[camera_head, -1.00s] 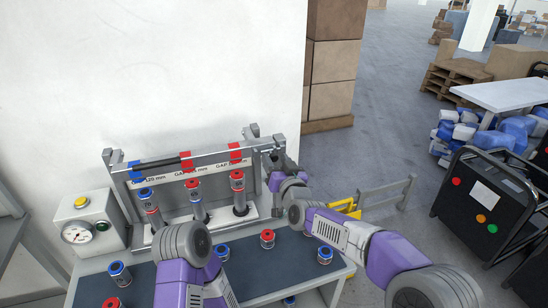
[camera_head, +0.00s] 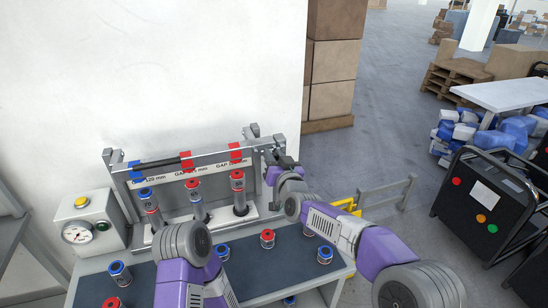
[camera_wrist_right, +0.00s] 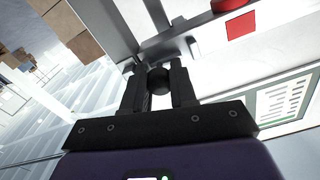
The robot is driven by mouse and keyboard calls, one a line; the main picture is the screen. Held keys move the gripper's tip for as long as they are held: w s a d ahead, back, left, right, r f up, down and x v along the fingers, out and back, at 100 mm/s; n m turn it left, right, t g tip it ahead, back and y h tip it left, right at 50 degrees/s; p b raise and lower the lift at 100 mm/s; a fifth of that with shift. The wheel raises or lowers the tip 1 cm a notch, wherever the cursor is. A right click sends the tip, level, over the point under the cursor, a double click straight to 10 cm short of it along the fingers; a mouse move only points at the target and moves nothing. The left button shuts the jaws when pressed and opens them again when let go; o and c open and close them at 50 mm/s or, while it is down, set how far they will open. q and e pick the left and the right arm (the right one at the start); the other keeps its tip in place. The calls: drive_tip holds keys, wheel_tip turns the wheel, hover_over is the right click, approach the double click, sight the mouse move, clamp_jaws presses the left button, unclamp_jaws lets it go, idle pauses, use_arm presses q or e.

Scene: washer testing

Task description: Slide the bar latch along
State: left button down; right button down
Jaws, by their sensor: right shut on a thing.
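The bar latch (camera_head: 208,154) is a thin grey rod running along the top of the grey test fixture, at the right end of which my right gripper (camera_head: 281,158) sits. In the right wrist view, my right gripper (camera_wrist_right: 158,88) is shut on a round black knob (camera_wrist_right: 158,80), with one dark finger on each side of it. A grey metal rail (camera_wrist_right: 160,45) passes just beyond the fingertips. My left arm is at the front of the bench; its gripper is not visible.
Red and blue blocks sit along the fixture's top, above several upright cylinders (camera_head: 238,190). Loose red- and blue-topped fittings (camera_head: 267,239) stand on the dark bench mat.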

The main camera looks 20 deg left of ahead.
sight(258, 150)
drive_tip(key=s+a, duration=0.2)
drive_tip(key=a, duration=0.1)
drive_tip(key=shift+f, duration=0.1)
idle(0.3)
drive_tip(key=c, duration=0.9)
unclamp_jaws()
drive_tip(key=shift+d, duration=0.1)
